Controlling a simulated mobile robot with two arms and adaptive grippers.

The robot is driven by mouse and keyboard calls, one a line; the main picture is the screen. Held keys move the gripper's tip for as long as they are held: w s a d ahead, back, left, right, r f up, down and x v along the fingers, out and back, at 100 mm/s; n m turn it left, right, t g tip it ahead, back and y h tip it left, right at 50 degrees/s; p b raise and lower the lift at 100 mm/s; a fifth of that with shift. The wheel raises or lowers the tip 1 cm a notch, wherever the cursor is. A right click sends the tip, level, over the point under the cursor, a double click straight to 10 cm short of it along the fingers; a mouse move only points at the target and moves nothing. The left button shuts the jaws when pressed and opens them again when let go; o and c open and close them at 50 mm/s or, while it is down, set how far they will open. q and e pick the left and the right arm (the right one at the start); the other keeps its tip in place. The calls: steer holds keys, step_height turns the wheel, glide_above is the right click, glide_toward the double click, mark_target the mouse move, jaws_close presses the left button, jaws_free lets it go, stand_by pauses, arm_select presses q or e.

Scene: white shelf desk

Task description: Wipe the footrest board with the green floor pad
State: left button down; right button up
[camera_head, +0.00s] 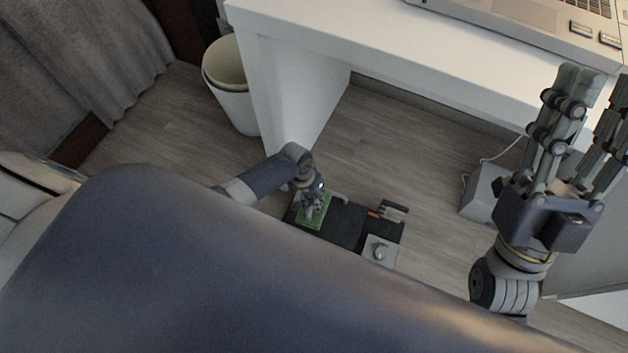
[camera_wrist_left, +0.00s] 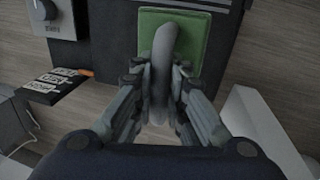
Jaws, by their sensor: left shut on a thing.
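The dark footrest board (camera_head: 345,224) lies on the wooden floor below the desk; its dark surface also shows in the left wrist view (camera_wrist_left: 112,30). The green floor pad (camera_head: 325,203) is over the board's left part, and in the left wrist view (camera_wrist_left: 200,36) it has a grey upright handle (camera_wrist_left: 162,62). My left gripper (camera_head: 312,198) is shut on that handle, with its fingers on both sides (camera_wrist_left: 158,92). The pad appears to rest on the board; contact underneath is hidden. My right gripper (camera_head: 597,105) is raised at the right, open and empty.
A grey box with a knob (camera_head: 380,251) and dark lettered cards (camera_head: 394,211) sit at the board's right end. A white bin (camera_head: 230,85) stands beside the white desk (camera_head: 300,40). A grey box (camera_head: 480,194) with a cable is on the floor at right.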

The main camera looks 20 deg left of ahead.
steer(key=shift+w+a+f+g+h+p, duration=0.15)
steer(key=shift+w+f+g, duration=0.15)
steer(key=shift+w, duration=0.2)
steer(key=shift+w+f+g+h+p, duration=0.1)
steer(key=shift+w+f+g, duration=0.2)
steer(key=shift+w, duration=0.2)
steer(key=shift+w+a+f+g+h+p, duration=0.1)
steer(key=shift+w+f+g+p, duration=0.15)
steer(key=shift+w, duration=0.25)
